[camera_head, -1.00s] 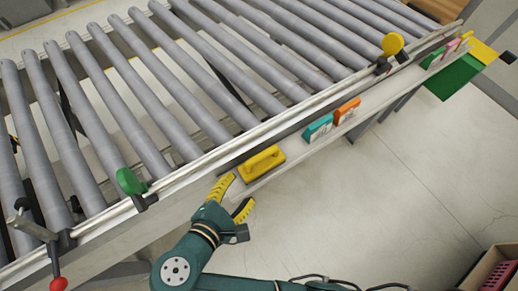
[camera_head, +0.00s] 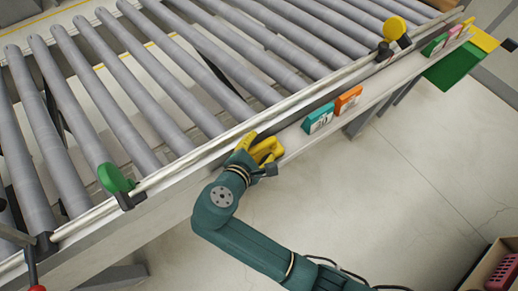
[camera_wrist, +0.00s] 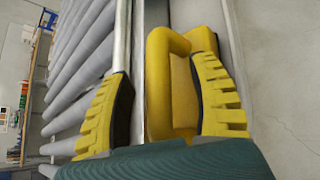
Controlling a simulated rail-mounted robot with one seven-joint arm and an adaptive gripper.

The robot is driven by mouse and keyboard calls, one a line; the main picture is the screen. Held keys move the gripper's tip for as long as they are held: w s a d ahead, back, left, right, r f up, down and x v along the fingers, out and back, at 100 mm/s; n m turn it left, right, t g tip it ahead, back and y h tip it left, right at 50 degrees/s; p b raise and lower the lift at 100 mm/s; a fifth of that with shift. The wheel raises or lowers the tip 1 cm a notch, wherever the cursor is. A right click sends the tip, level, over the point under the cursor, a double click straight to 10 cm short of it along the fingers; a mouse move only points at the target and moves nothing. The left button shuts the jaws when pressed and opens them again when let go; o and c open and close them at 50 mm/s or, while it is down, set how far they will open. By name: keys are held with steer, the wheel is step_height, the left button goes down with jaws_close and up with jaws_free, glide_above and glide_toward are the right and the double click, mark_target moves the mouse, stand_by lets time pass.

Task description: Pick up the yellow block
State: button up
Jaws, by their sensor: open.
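The yellow block (camera_wrist: 158,85) lies on the narrow ledge along the conveyor's side. In the wrist view it sits between the two yellow, ridged fingers of my gripper (camera_wrist: 165,105). The fingers are spread to either side of it, with a dark gap at the left finger; the right finger is close to the block, and I cannot tell whether it touches. In the head view the block (camera_head: 268,148) is partly hidden by my gripper (camera_head: 255,150), which is over the ledge.
A teal block (camera_head: 318,118) and an orange block (camera_head: 348,99) stand farther right on the ledge. The roller conveyor (camera_head: 180,80) runs behind, with a green knob (camera_head: 113,178) and a yellow knob (camera_head: 395,28) on its rail. Open floor lies in front.

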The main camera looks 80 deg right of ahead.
jaws_close()
steer(key=shift+r, duration=0.15)
stand_by(0.4)
